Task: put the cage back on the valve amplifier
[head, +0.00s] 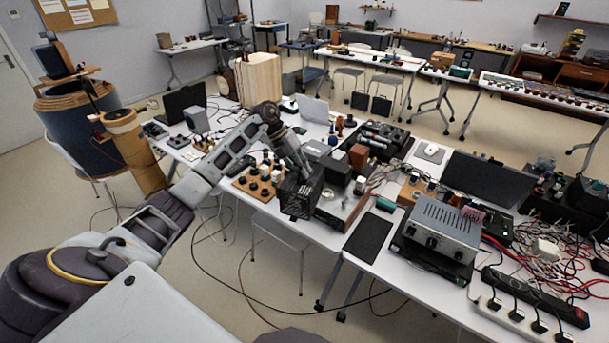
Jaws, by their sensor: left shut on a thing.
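My left arm reaches in from the left, and its gripper (303,168) is shut on the cage (297,197), a black box with slotted or mesh sides. The cage hangs slightly tilted at the front edge of the white table. Just right of it is a low unit with a pale front panel (330,219) and dark blocks on top, which looks like the valve amplifier; the cage overlaps its left side in the picture. I cannot tell whether they touch. The fingertips are small and partly hidden. My right gripper is not in view.
A wooden board with black knobs (258,181) lies left of the cage. A dark flat mat (368,238) and a grey vented metal unit (443,228) are to the right. Cables and power strips crowd the right table. A chair (284,232) stands below the front edge.

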